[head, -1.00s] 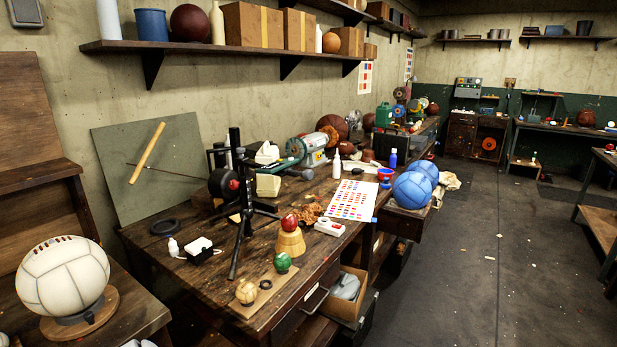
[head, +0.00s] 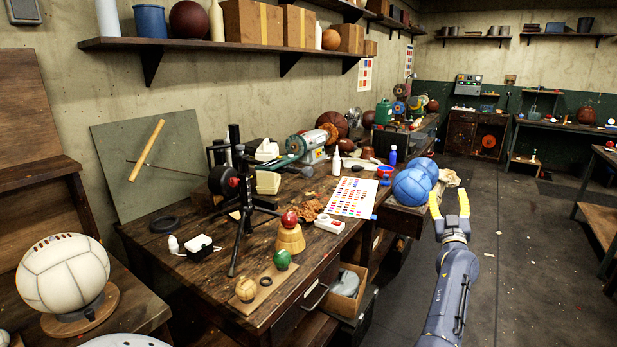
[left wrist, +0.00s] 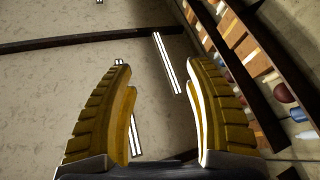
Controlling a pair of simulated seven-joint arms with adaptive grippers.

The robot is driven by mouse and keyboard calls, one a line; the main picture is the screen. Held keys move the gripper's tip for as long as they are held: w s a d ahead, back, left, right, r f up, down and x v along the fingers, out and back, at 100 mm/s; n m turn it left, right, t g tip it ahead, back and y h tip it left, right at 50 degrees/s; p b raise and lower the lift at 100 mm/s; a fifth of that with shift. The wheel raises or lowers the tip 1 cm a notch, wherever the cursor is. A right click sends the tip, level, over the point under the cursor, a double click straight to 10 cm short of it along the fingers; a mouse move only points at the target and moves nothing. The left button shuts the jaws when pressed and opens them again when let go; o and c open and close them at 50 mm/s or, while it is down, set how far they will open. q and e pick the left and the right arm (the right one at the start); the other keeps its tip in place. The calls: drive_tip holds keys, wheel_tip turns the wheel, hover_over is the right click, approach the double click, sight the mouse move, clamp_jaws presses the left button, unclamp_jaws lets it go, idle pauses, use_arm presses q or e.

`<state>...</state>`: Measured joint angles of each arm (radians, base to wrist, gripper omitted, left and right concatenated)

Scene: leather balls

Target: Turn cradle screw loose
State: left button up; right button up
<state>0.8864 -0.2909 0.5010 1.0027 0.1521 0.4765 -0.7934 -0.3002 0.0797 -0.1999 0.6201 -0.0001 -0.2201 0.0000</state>
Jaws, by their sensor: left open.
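A black stand (head: 240,215) with splayed legs and an upright post stands on the workbench. It carries a dark round part (head: 221,181) with a small red knob (head: 234,183) on its near side. I cannot tell for sure which part is the cradle screw. My left gripper (head: 449,200) has yellow fingers, is open and empty, and is raised over the floor right of the bench, well away from the stand. In the left wrist view its spread fingers (left wrist: 165,75) have nothing between them but wall and light strips behind. My right gripper is not in view.
Two blue balls (head: 411,187) sit at the bench's right end, close to the left gripper. A cream ball (head: 62,273) rests on a round wooden base at left. A red ball (head: 289,220) tops a wooden block in front of the stand. The floor (head: 520,270) at right is mostly clear.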

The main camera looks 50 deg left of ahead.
use_arm(q)
drive_tip(key=s+a+r+n+g+y, duration=0.9)
drive_tip(key=s+a+r+n+g, duration=0.15)
drive_tip(key=r, duration=0.35)
drive_tip(key=g+h, duration=0.4)
drive_tip(key=g, duration=0.9)
approach(311, 173)
drive_tip(key=x, duration=1.1)
drive_tip(key=shift+c, duration=0.3)
clamp_jaws()
